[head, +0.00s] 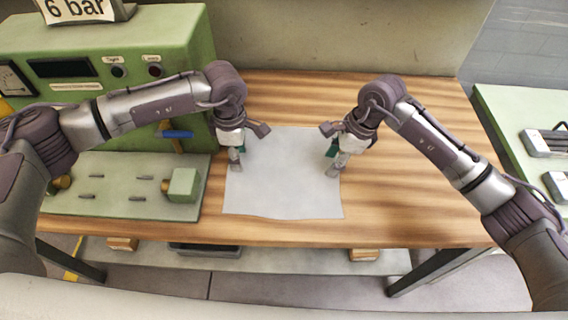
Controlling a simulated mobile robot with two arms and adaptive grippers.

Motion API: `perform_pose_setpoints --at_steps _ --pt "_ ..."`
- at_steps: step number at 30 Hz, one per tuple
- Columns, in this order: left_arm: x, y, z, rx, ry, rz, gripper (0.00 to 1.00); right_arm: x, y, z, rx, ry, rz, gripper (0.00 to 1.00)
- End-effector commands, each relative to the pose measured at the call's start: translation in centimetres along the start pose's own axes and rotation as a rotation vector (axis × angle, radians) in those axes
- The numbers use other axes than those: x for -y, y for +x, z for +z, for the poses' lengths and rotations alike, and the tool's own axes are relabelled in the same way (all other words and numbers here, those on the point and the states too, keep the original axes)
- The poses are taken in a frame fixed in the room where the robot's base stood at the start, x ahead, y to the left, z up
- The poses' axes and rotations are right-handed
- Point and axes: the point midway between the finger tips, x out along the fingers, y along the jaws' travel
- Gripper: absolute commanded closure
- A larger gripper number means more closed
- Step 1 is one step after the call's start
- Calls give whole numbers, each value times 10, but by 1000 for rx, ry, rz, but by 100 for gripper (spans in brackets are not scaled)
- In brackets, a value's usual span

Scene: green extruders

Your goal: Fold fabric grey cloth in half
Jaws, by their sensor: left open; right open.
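The grey cloth (283,190) lies flat and spread out on the wooden table, roughly square, with its near edge slightly wavy. My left gripper (235,167) is open over the cloth's left edge, about midway along that side. My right gripper (334,171) is open over the cloth's right edge, at about the same depth. Both grippers point down. I cannot tell whether the fingertips touch the cloth. Parts of its left and right edges are hidden behind the grippers.
A green machine (110,60) with gauges and a blue-handled valve (177,134) stands at the left, its green base plate (120,205) close to the cloth. The wooden table (420,215) is clear to the right. Another green bench (505,115) stands at the far right.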

Motion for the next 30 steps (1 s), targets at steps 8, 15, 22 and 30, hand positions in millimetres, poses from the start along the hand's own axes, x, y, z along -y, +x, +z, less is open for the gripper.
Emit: perform_pose_setpoints --at_steps 8,15,22,30 --pt "0 6 0 1 1 0 52 0 6 -2 -1 -1 -1 52" --pt "0 12 0 1 0 0 52 0 11 -4 -1 0 0 52" --pt "0 11 0 1 0 -1 52 0 9 -3 -1 0 0 52" --pt "1 11 0 0 0 -1 61 0 10 -3 -1 0 1 61"
